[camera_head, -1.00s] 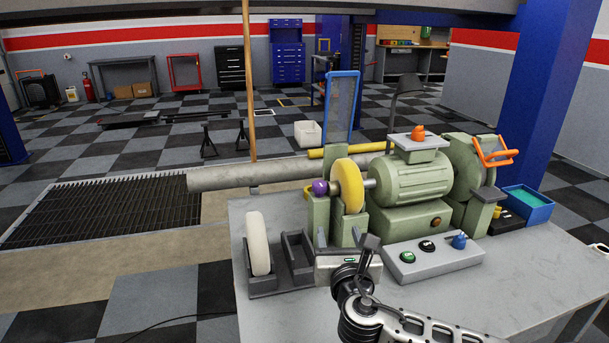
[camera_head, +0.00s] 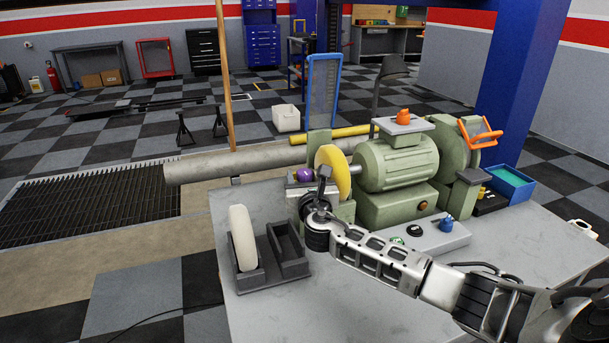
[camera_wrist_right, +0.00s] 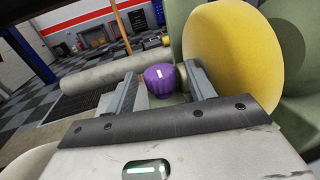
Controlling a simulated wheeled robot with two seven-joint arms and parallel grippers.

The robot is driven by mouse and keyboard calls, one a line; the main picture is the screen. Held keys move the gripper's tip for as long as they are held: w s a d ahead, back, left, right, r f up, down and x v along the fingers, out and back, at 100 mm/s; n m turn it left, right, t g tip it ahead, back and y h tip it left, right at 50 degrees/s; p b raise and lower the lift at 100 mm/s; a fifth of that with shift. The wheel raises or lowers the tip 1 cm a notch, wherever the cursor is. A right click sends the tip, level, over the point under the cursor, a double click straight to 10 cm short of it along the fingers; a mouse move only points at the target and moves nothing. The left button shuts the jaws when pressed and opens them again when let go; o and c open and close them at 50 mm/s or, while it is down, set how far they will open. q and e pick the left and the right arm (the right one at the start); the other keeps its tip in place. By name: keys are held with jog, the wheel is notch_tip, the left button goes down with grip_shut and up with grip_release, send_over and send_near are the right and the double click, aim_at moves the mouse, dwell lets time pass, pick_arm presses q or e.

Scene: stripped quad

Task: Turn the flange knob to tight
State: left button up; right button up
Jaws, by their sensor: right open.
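The purple flange knob (camera_head: 304,174) sits at the end of the grinder's shaft, left of the yellow wheel (camera_head: 333,171). In the right wrist view the ribbed knob (camera_wrist_right: 160,79) has a white mark on its face. My right gripper (camera_wrist_right: 161,88) is open, with its two fingers on either side of the knob and a gap beside it. In the head view the right gripper (camera_head: 303,184) is in front of the knob and partly hides it. My left gripper is not in view.
The green grinder (camera_head: 397,165) stands on the grey bench (camera_head: 520,240). A white wheel (camera_head: 243,238) stands in a dark holder (camera_head: 290,250) at the front left. A control box (camera_head: 430,236) with buttons and a blue knob lies close to my right arm. An orange handle (camera_head: 480,135) is at the right.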

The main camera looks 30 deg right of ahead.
jog(key=shift+x, duration=0.85)
jog(key=c, duration=0.9)
jog(key=shift+c, duration=0.2)
jog(key=shift+m+g+h, duration=0.3)
jog(key=shift+h, duration=0.1)
jog(key=shift+w+a+m+g+h+p, duration=0.1)
jog(key=shift+m+g+h+p, duration=0.2)
jog(key=shift+m+g+h, duration=0.5)
jog(key=shift+m+g+h+b, duration=0.55)
jog(key=shift+m+g+h, duration=1.35)
jog(key=shift+h, duration=0.5)
